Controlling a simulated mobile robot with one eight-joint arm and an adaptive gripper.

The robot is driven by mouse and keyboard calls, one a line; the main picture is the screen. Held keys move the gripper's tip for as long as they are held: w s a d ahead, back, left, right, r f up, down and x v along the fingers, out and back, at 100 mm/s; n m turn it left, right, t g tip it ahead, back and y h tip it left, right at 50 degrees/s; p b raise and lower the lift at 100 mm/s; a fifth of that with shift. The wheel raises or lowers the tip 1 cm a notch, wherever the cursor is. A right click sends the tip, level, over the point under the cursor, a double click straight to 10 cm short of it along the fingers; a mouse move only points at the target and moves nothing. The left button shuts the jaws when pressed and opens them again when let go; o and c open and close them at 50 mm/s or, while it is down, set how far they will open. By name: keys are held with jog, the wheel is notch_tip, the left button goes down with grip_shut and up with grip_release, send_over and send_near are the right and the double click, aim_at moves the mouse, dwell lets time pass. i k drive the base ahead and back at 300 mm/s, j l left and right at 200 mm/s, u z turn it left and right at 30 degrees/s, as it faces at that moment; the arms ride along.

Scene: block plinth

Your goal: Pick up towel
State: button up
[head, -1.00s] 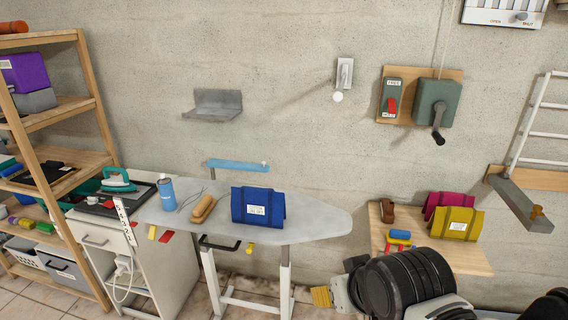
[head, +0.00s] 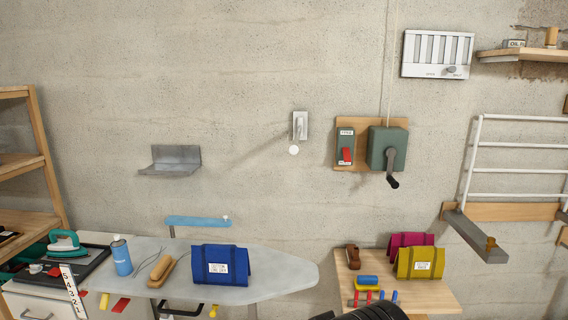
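No thing in view is plainly a towel. The nearest in look are folded, strapped cloth-like bundles with white labels. A blue bundle (head: 220,265) lies on the grey ironing board (head: 285,272). A yellow bundle (head: 420,263) and a magenta bundle (head: 398,242), partly hidden behind it, are on the wooden shelf (head: 440,297) at the lower right. I cannot tell whether any of them is the towel. My gripper is not in view; only a dark rounded part of my arm shows at the bottom edge, in front of the shelf.
A spray can (head: 121,256) and brush (head: 168,270) share the board. A teal iron (head: 66,243) stands at left. A brown object (head: 353,257) and small coloured blocks (head: 367,283) lie on the shelf. A crank box (head: 387,149) and metal ledge (head: 171,160) jut from the wall.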

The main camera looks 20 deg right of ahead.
aim_at(228, 264)
jog(key=i+l+u, duration=0.2)
jog(key=i+l, duration=0.3)
jog(key=i, duration=0.25)
jog(key=i+l+u, duration=0.2)
jog(key=i+l, duration=0.4)
jog(key=i, duration=0.1)
